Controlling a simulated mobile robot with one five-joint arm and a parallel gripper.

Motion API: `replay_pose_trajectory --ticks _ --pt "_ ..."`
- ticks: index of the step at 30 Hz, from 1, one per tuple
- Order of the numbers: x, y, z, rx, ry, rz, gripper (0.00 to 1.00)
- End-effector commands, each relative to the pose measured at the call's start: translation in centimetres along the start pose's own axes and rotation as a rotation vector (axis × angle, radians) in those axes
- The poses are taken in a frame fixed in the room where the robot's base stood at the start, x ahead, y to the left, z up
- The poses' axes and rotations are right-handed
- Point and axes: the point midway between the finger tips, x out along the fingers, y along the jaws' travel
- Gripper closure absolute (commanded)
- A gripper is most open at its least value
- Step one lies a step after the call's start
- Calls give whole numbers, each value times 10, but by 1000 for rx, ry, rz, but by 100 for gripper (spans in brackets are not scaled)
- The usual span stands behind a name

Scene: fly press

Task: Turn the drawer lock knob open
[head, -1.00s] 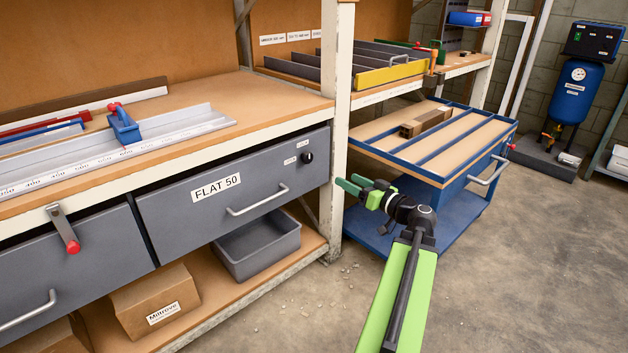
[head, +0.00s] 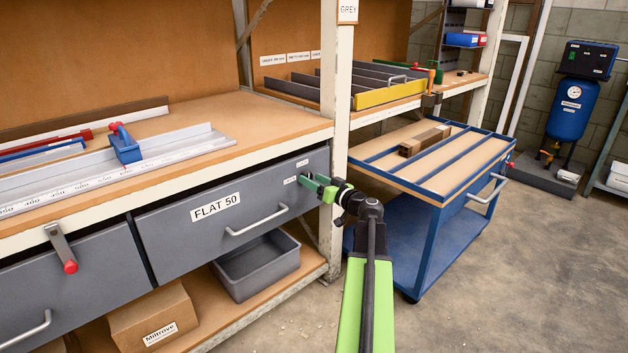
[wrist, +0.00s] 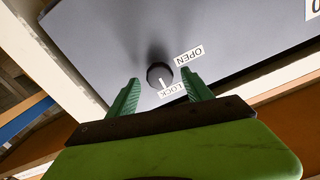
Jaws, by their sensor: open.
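The drawer lock knob is a small black round knob (wrist: 160,75) on the grey drawer front. In the wrist view its white pointer mark points toward the LOCK label (wrist: 171,91); the OPEN label (wrist: 188,55) is beside it. My gripper (wrist: 158,88) has its green fingers spread, one on each side of the knob's near edge. I cannot tell whether they touch it. In the head view my gripper (head: 312,184) is at the right end of the FLAT 50 drawer (head: 170,235) and hides most of the knob. The drawer is shut.
The drawer's handle (head: 258,219) sticks out left of my gripper. A white shelf post (head: 334,130) stands just right of the drawer. A blue cart (head: 425,240) is to the right. A red-tipped latch (head: 62,250) hangs on the left drawer. Open floor lies to the right.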

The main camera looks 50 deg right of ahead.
Motion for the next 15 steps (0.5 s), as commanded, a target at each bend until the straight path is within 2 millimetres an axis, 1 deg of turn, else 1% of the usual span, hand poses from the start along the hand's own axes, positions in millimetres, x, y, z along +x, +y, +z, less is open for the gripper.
replay_pose_trajectory --ticks 1,3,10,11,15 --pt "4 0 0 0 0 0 41" --pt "6 0 0 0 0 0 41" --pt "7 0 0 0 0 1 41" --pt "7 0 0 0 0 0 44" --pt "7 0 0 0 0 0 62"
